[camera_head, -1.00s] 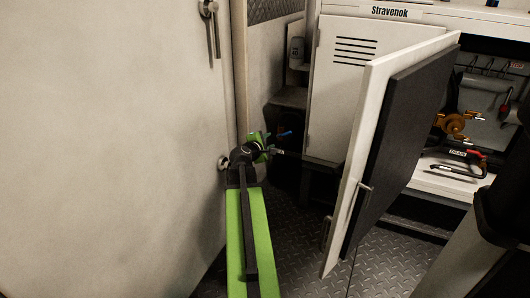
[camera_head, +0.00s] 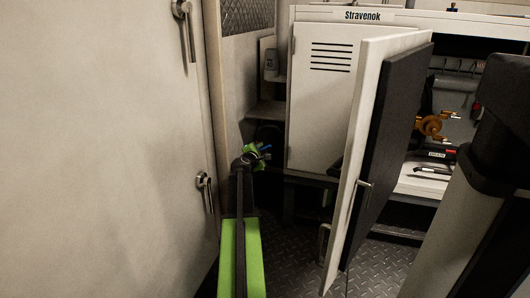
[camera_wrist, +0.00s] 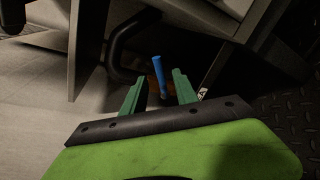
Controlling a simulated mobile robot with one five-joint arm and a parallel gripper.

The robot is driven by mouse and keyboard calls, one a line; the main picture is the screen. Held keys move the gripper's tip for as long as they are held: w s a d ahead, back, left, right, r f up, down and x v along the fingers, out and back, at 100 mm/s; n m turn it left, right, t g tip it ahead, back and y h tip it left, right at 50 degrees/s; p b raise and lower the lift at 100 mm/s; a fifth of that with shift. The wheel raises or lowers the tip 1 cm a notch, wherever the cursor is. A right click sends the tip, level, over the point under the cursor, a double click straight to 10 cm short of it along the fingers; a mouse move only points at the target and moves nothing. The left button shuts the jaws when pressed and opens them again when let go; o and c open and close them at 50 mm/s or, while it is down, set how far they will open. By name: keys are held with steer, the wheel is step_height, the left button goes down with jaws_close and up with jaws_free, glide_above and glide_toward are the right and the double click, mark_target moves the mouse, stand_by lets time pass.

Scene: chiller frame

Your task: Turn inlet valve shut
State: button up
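A blue handle (camera_wrist: 158,72), which looks like the valve's lever, stands upright in the wrist view, in the dim space under the cabinet. Its lower end and the valve body are dark and hard to make out. My gripper (camera_wrist: 160,82) has its two green fingers apart, with the blue handle showing in the gap between them; I cannot tell how deep it sits there. In the head view my gripper (camera_head: 256,153) is low in front of the cabinet, with a small blue bit (camera_head: 265,148) at its tip.
A pale door (camera_head: 100,150) with metal handles fills the left. An open cabinet door (camera_head: 352,150) stands to the right of my arm. Behind is a vented Stravenok cabinet (camera_head: 320,110). A bench with tools (camera_head: 435,160) lies at right. A dark curved pipe (camera_wrist: 115,45) is near the handle.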

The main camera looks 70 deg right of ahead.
mark_target(265, 149)
steer(key=x, duration=0.5)
steer(key=shift+d+f+b, duration=0.1)
steer(key=shift+d+b, duration=0.05)
steer(key=shift+b, duration=0.25)
jaws_close()
stand_by(0.9)
